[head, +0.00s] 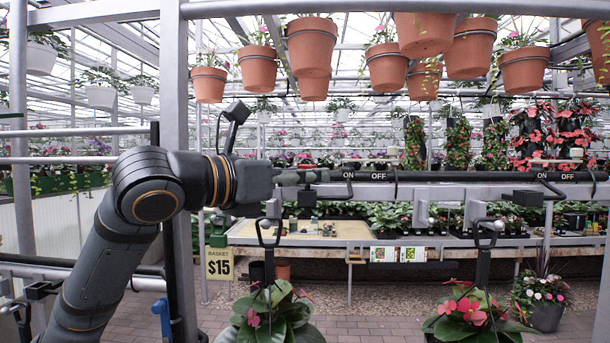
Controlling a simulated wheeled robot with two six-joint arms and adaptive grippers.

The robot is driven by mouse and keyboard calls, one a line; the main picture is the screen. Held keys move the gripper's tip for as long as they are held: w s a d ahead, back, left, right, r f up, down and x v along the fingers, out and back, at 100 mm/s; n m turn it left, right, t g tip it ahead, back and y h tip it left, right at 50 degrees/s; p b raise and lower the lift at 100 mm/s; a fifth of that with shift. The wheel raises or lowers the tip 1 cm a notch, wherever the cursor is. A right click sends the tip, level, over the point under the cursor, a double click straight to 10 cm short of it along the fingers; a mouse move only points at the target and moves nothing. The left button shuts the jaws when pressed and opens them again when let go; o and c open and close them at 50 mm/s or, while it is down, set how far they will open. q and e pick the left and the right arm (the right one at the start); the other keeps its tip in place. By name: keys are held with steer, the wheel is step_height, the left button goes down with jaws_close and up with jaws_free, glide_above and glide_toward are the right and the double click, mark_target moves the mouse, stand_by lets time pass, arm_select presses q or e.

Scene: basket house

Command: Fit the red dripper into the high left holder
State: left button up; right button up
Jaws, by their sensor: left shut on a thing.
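My left arm comes in from the left, and its gripper (310,177) points right, in front of the dark rail by the left ON OFF label. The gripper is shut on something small. Lower down is a black hook-shaped handle (268,232) above a potted plant. My right gripper is not in view.
A dark rail (430,176) with ON and OFF labels runs across the middle. A grey post (175,80) stands behind my arm. Terracotta pots (312,45) hang overhead. A sign (219,264) hangs at the left.

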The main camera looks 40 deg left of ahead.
arm_select(q)
steer(key=shift+f, duration=0.35)
steer(key=o, duration=0.8)
steer(key=shift+o, duration=0.2)
steer(key=shift+r, duration=0.15)
step_height(320, 180, up, 2)
steer(key=shift+r, duration=0.25)
step_height(320, 180, up, 7)
steer(key=shift+r, duration=0.15)
